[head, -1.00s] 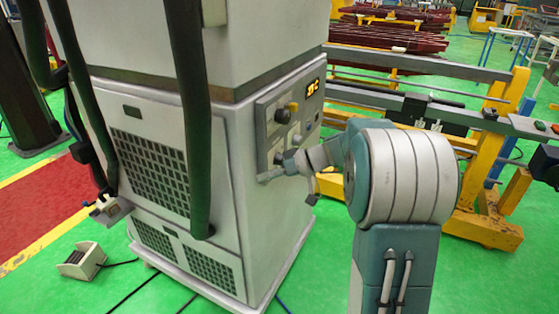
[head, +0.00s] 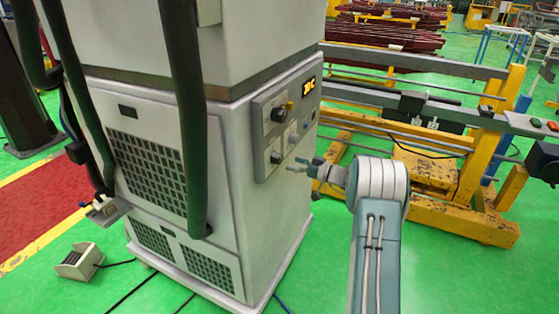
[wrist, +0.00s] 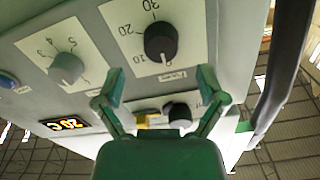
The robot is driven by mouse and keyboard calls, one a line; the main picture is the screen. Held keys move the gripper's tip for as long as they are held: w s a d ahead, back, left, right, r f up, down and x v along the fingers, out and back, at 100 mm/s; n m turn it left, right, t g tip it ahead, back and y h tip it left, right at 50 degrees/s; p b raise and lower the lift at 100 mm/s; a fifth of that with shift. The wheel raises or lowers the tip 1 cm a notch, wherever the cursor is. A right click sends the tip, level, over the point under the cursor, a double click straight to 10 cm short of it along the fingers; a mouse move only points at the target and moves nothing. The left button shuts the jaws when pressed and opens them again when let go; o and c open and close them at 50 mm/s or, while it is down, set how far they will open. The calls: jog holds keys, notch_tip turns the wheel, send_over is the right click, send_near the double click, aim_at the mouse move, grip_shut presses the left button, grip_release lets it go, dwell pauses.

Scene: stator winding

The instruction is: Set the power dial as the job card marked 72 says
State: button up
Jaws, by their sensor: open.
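The control panel (head: 262,165) is on the side of a grey cabinet. The wrist view shows it upside down. A black dial (wrist: 161,42) there has a scale with 10, 20 and 30. A grey dial (wrist: 67,68) beside it has a scale showing 3, 4 and 5. Another black knob (wrist: 179,114) lies lower in that view, partly behind my gripper. The dials' labels are too small to read, so I cannot tell which is power. My gripper (head: 296,165) is open and empty, just off the panel's lower part. In the wrist view its fingers (wrist: 161,80) flank the 10–30 dial. I see no job card.
An orange-lit display (wrist: 67,124) and a blue button (wrist: 8,79) are on the panel. A thick dark hose (head: 185,120) hangs before the cabinet. A yellow-framed rack (head: 480,160) stands to the right. Green floor is open near the cabinet.

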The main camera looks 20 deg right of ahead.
aim_at(281, 160)
jog(key=x, duration=0.5)
jog(key=shift+w, duration=0.1)
jog(key=c, duration=1.1)
